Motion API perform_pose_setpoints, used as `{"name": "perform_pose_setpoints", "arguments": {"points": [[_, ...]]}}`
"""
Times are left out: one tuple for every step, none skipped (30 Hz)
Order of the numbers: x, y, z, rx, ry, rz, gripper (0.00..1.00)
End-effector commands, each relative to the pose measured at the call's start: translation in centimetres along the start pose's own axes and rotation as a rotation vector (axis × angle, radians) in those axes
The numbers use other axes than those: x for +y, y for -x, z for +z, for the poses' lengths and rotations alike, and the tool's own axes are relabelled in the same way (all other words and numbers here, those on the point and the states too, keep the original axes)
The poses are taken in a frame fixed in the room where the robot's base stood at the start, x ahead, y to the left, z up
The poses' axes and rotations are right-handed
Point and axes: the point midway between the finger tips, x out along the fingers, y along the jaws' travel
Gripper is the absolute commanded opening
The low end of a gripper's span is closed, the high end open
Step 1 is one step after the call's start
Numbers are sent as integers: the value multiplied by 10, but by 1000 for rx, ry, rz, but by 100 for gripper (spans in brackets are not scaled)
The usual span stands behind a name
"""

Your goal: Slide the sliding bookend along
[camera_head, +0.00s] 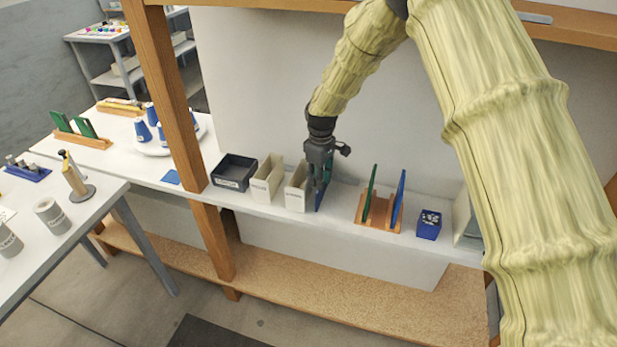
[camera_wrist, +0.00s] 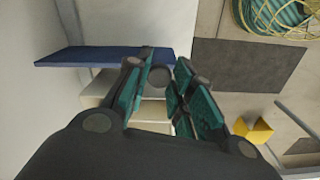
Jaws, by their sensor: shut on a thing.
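The sliding bookend looks to be the blue upright panel (camera_head: 320,200) on the white shelf, just right of the cream bins. My gripper (camera_head: 318,184) points down at its top, shut on it. In the wrist view the blue panel (camera_wrist: 85,56) runs in from the left to the fingertips. My gripper (camera_wrist: 164,72) shows there with its teal finger pads a little apart. The exact contact is partly hidden by the fingers.
Left of the panel stand two cream bins (camera_head: 267,180) and a dark bin (camera_head: 234,172). To the right, a wooden rack (camera_head: 379,213) holds a green and a blue plate, with a blue box (camera_head: 428,224) beyond. Bare shelf lies between panel and rack. A wooden post (camera_head: 172,90) stands left.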

Motion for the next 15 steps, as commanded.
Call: {"name": "perform_pose_setpoints", "arguments": {"points": [[4, 0, 13, 0, -4, -2, 0], [6, 0, 19, 1, -3, -1, 0], [8, 0, 27, 0, -2, -1, 0], [9, 0, 33, 1, -2, -1, 0], [10, 0, 38, 1, -3, -2, 0], [12, 0, 45, 0, -2, -2, 0], [13, 0, 49, 1, -2, -2, 0], [14, 0, 52, 1, -2, -1, 0], [15, 0, 56, 1, -2, -1, 0], [16, 0, 58, 1, -1, 0, 0], [16, 0, 60, 1, -1, 0, 0], [17, 0, 62, 1, 0, 0, 0], [17, 0, 63, 1, 0, 0, 0], [17, 0, 63, 0, 0, 0, 0], [17, 0, 63, 0, 0, 0, 0]]}}
